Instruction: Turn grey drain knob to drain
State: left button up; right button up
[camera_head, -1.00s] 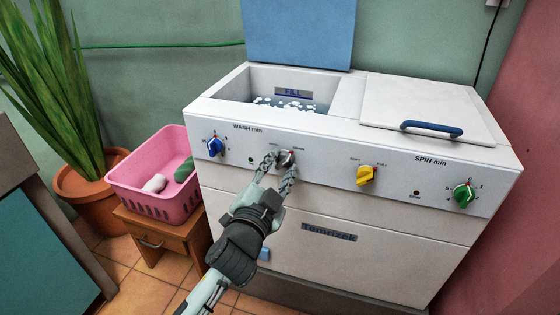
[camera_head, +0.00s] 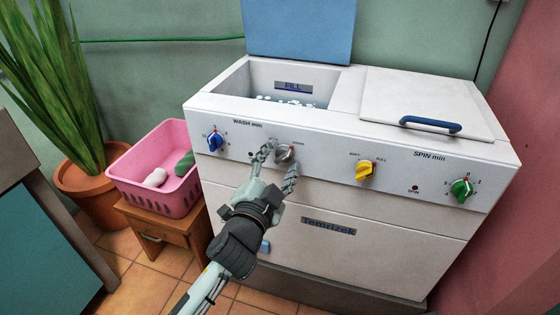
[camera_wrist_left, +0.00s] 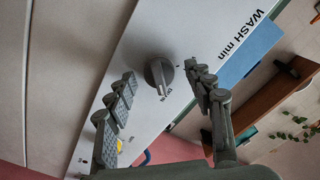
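The grey drain knob (camera_head: 284,153) is on the white front panel of the washing machine, between the blue and yellow knobs. In the left wrist view the knob (camera_wrist_left: 158,74) shows whole, and one end of its ridge lies by a small printed word that looks like DRAIN. My left gripper (camera_head: 277,163) is open in front of the panel. In the left wrist view the gripper's fingers (camera_wrist_left: 160,72) stand on either side of the knob, with a visible gap on each side. My right gripper is not in view.
A blue knob (camera_head: 215,142), a yellow knob (camera_head: 366,171) and a green knob (camera_head: 461,189) are on the same panel. The wash tub (camera_head: 292,85) is open and holds foamy water. A pink basket (camera_head: 160,175) stands on a wooden stool to the left.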

pick_arm(q)
jog(key=shift+s+f, duration=0.1)
jog(key=shift+s, duration=0.2)
jog(key=v, duration=1.1)
jog(key=shift+s, duration=0.15)
jog(key=shift+a, duration=0.2)
jog(key=s+a+f+n+g+y+p, duration=0.2)
jog(key=a+f+n+g+y, duration=0.45)
jog(key=a+f, duration=0.9)
jog(key=s+a+f+n+g, duration=0.2)
jog(key=s+a+f+g, duration=0.1)
jog(key=s+f, duration=0.3)
jog(key=s+a+f+n+g, duration=0.2)
jog(key=s+a+f+g, duration=0.2)
jog(key=s+f, duration=0.3)
jog(key=shift+s+a+f+n+g+p, duration=0.25)
jog(key=shift+s+a+n+g+p, duration=0.1)
jog(key=shift+s, duration=0.35)
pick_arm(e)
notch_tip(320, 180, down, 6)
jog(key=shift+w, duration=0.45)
